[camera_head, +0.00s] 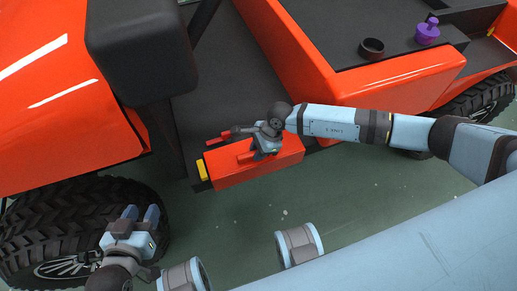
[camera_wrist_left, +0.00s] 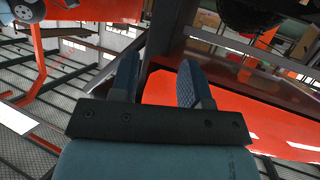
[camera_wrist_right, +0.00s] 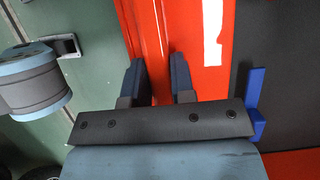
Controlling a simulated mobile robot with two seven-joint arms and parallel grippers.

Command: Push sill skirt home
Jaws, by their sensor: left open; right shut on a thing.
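The sill skirt (camera_head: 228,174) is an orange-red, box-shaped piece along the lower side of the cart, between its wheels. A yellow block (camera_head: 202,170) shows at its left end. My right gripper (camera_head: 262,150) is over the skirt's top and shut on it; the skirt's orange surface (camera_wrist_right: 185,45) runs between and beyond the fingers in the right wrist view. Whether the skirt is fully seated against the body cannot be told. My left gripper (camera_head: 141,212) is open and empty, beside the left wheel, apart from the skirt.
The left wheel (camera_head: 40,220) and orange fender (camera_head: 60,100) stand left of the skirt. A dark seat (camera_head: 140,50) rises above. A black ring (camera_head: 371,48) and a purple knob (camera_head: 427,31) sit on the dark deck. Green floor (camera_head: 225,215) in front is clear.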

